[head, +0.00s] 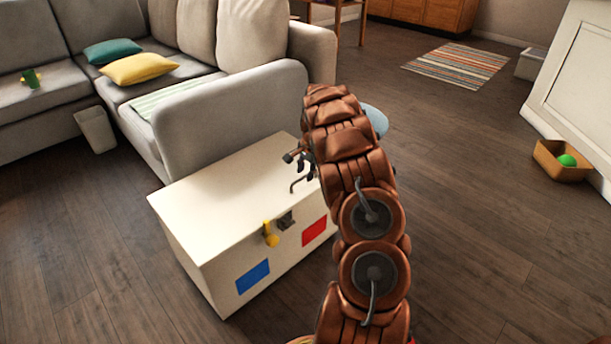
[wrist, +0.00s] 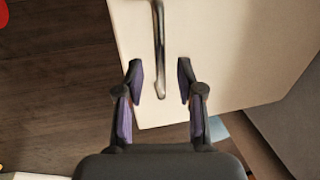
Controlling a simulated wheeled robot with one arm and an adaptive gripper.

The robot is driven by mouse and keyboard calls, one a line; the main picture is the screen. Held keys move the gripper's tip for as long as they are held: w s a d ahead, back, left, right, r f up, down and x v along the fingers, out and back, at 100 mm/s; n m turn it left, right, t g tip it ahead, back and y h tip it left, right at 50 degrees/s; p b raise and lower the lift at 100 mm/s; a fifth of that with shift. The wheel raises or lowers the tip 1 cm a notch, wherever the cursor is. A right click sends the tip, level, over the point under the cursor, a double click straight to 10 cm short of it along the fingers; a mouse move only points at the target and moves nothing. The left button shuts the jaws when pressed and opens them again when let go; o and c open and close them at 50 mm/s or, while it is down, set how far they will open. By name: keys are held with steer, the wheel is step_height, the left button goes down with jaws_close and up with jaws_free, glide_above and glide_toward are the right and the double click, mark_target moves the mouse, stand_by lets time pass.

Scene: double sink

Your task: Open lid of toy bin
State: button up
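The white toy bin (head: 225,205) stands on the floor in front of the sofa, its lid shut. Its front has a blue and a red panel, a grey latch (head: 285,221) and a yellow piece (head: 270,234). A metal handle (head: 299,184) sits on the lid near its right end, partly hidden by my arm. In the wrist view the lid (wrist: 230,50) fills much of the frame, and the handle (wrist: 159,45) ends between my fingertips. My gripper (head: 300,164) is open above the lid, also seen in the wrist view (wrist: 160,80). Contact with the handle cannot be told.
The grey sofa (head: 230,105) stands close behind the bin. A round blue thing (head: 376,121) is partly hidden behind my arm. A brown box (head: 562,163) with a green ball lies at the right.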

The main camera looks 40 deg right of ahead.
steer(key=shift+f, duration=0.5)
jaws_close()
stand_by(0.3)
